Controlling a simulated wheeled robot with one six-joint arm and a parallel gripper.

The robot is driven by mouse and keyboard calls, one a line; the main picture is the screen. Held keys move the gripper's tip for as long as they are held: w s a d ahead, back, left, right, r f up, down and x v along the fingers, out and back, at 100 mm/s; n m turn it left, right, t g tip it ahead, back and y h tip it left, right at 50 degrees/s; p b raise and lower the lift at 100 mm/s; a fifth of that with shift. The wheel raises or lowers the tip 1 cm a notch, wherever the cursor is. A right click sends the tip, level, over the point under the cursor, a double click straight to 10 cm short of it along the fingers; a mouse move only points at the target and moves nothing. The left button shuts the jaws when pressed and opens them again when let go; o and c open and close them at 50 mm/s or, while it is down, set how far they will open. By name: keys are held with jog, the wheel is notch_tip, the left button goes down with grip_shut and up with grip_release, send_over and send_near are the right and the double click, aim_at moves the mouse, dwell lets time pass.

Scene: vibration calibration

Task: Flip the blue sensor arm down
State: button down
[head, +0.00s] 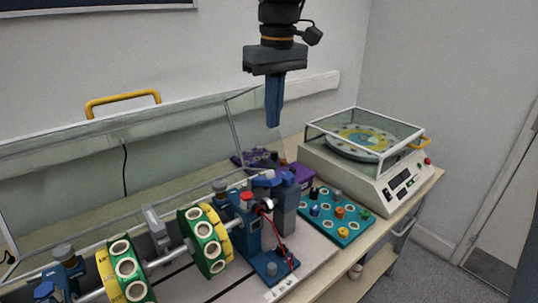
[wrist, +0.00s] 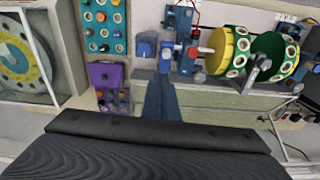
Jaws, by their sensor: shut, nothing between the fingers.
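My gripper (head: 273,122) hangs pointing down, with its two blue fingers together and nothing between them. It is above the bench, apart from the rotor rig. In the wrist view its fingers (wrist: 161,95) reach toward the rig's end. What looks like the blue sensor arm (head: 264,180) is at the top of the rig's end stand, beside a grey post (head: 286,212). In the wrist view a blue part there (wrist: 146,44) lies just beyond the fingertips. The arm's exact tilt is hard to tell, and the fingers partly cover the area around it.
The rotor has green and yellow discs (head: 206,240) on a shaft. A raised clear cover (head: 110,140) stands behind it. A teal tray (head: 338,228) of knobs, a purple block (head: 299,176) and a white balancing machine (head: 385,187) stand to the right. Space above the rig is free.

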jog(key=r, duration=0.1)
jog(key=a+r, duration=0.1)
jog(key=r, duration=0.1)
jog(key=shift+w+a+n, duration=0.15)
jog(key=shift+a+n, duration=0.15)
jog(key=shift+a, duration=0.05)
jog(key=p, duration=0.3)
send_over(264, 178)
notch_tip(264, 178, down, 9)
jog(key=shift+s+d+f+p, duration=0.15)
jog(key=shift+d+f+p, duration=0.1)
jog(key=shift+f, duration=0.5)
jog(key=shift+s+d+f+p, duration=0.2)
jog(key=shift+f+p, duration=0.1)
jog(key=shift+f, duration=0.45)
jog(key=shift+s+d+f+p, duration=0.1)
jog(key=shift+d+f+p, duration=0.15)
jog(key=shift+f, duration=0.5)
jog(key=shift+a, duration=0.1)
